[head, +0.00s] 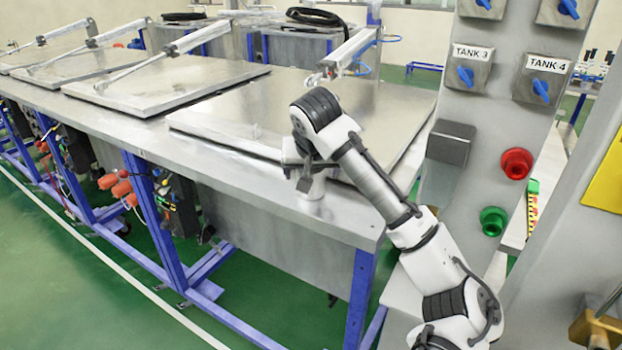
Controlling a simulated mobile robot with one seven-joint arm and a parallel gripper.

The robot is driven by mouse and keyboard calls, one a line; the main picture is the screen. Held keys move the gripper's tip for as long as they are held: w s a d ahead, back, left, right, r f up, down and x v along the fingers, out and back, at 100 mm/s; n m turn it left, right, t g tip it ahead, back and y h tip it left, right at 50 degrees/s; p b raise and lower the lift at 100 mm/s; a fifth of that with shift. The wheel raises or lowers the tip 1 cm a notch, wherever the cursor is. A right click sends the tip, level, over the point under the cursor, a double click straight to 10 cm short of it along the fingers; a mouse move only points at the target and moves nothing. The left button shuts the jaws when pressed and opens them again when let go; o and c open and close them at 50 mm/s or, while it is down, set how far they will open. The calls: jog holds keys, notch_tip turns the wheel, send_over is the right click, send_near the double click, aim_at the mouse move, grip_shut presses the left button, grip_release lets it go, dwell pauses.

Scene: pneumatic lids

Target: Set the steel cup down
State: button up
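The steel cup (317,187) is a small silver shape at the front edge of the metal bench, under the end of my arm. My gripper (306,182) points down at it, and a dark finger covers part of its left side. The cup looks upright, with its lower end at or just above the bench top; I cannot tell whether it touches. The gripper is small and partly hidden by my wrist, so I cannot see whether its fingers press on the cup or stand apart around it.
The metal bench (240,185) carries several flat tank lids, the nearest (240,125) just behind the cup, with a pneumatic cylinder (345,52) above it. A grey control panel (490,110) with blue knobs, a red button (516,163) and a green button (494,221) stands right of my arm.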

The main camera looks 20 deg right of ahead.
jog(key=b+v, duration=0.1)
jog(key=v, duration=0.7)
jog(key=shift+s+r, duration=0.15)
jog(key=shift+r, duration=0.1)
